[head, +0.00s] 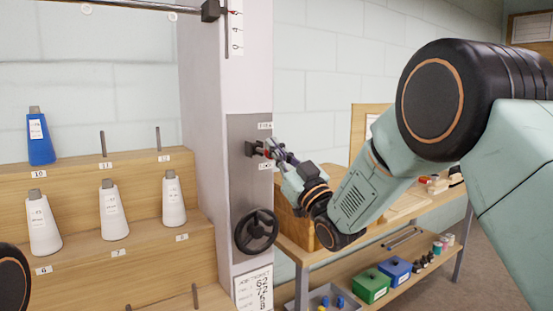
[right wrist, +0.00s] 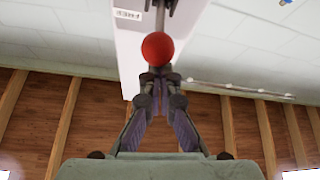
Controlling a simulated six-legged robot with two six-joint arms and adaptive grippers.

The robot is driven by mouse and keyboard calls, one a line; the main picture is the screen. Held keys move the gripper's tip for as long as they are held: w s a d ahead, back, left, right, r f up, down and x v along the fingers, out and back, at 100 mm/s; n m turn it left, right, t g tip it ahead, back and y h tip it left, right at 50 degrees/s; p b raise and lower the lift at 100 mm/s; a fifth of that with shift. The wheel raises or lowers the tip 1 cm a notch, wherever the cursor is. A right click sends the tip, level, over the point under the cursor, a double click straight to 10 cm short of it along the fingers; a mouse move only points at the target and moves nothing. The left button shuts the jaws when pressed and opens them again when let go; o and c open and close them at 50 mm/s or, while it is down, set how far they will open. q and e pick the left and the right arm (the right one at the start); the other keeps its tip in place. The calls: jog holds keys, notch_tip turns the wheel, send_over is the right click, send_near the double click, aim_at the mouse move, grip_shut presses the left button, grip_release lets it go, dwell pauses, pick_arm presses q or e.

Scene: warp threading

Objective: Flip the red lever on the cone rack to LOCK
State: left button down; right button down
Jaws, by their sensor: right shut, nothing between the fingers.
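The red lever shows in the right wrist view as a red ball knob (right wrist: 157,48) on a grey stem. In the head view the lever (head: 267,152) comes out of a dark block on the grey plate (head: 236,185) of the rack's white post, between two small labels too small to read. My right gripper (head: 272,148) is at the lever, its fingertips just by the knob; I cannot tell whether they touch it. In the right wrist view my right gripper (right wrist: 158,78) has its fingers together, with the knob beyond the tips. My left gripper is not in view.
A black handwheel (head: 256,231) sits below the lever on the post. Wooden steps (head: 110,250) at left hold white cones (head: 114,210) and a blue cone (head: 41,137). At right, a wooden bench (head: 395,215) bears a wooden box, with green and blue bins (head: 371,285) below.

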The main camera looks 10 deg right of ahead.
notch_tip(320, 180, down, 6)
jog(key=t+y+b, duration=0.1)
jog(key=b, duration=0.6)
jog(key=shift+w+f, duration=0.15)
jog(key=shift+w, duration=0.15)
